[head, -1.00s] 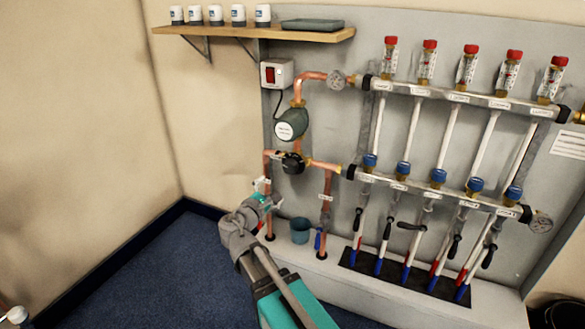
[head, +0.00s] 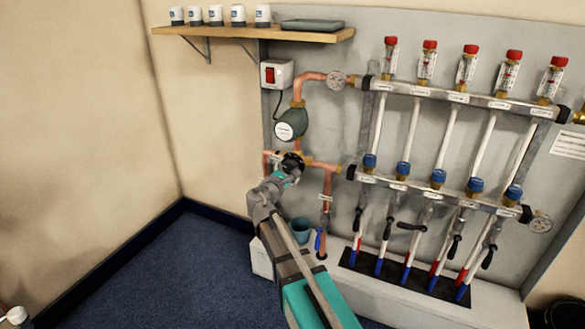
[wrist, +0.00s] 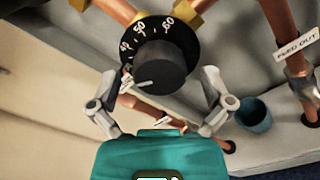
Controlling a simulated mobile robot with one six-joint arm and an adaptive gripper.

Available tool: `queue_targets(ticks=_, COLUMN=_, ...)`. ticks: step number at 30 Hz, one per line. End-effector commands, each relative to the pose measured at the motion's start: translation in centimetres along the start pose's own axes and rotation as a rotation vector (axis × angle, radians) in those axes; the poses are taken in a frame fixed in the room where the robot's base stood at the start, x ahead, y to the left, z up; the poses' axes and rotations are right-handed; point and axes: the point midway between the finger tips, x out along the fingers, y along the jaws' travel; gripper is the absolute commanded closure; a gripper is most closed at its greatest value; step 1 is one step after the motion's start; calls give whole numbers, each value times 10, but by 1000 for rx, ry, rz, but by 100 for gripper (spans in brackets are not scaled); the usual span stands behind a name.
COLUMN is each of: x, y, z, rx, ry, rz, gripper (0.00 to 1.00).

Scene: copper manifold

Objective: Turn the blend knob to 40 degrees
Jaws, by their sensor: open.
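The blend knob (wrist: 160,66) is a black round knob on a black dial scale (wrist: 148,28) with white figures; 40, 50 and 60 are readable. A white line on the knob points left and slightly down, below the 40 figure. My gripper (wrist: 159,80) is open in the wrist view, one finger to the left and one to the right of the knob, both apart from it in the picture. In the head view my gripper (head: 288,174) is at the blend valve and the knob is mostly hidden behind it.
Copper pipes (head: 322,166) run beside the valve, with a green-grey pump (head: 291,125) above. A blue-green cup (head: 301,228) stands below right. The manifold bars (head: 450,98) are to the right. Open floor (head: 190,270) lies to the left.

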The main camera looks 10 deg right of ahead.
Motion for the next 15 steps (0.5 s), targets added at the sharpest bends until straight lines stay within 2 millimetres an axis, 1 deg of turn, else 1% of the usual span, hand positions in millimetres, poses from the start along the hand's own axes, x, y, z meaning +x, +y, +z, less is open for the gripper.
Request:
queue_targets(ticks=1, x=6, y=1, z=-1, rx=0, ry=-1, rz=-1, gripper=0)
queue_targets(ticks=6, x=14, y=0, z=0, rx=0, ry=-1, rz=-1, gripper=0)
queue_targets(ticks=15, x=16, y=0, z=0, rx=0, ry=0, rz=0, gripper=0)
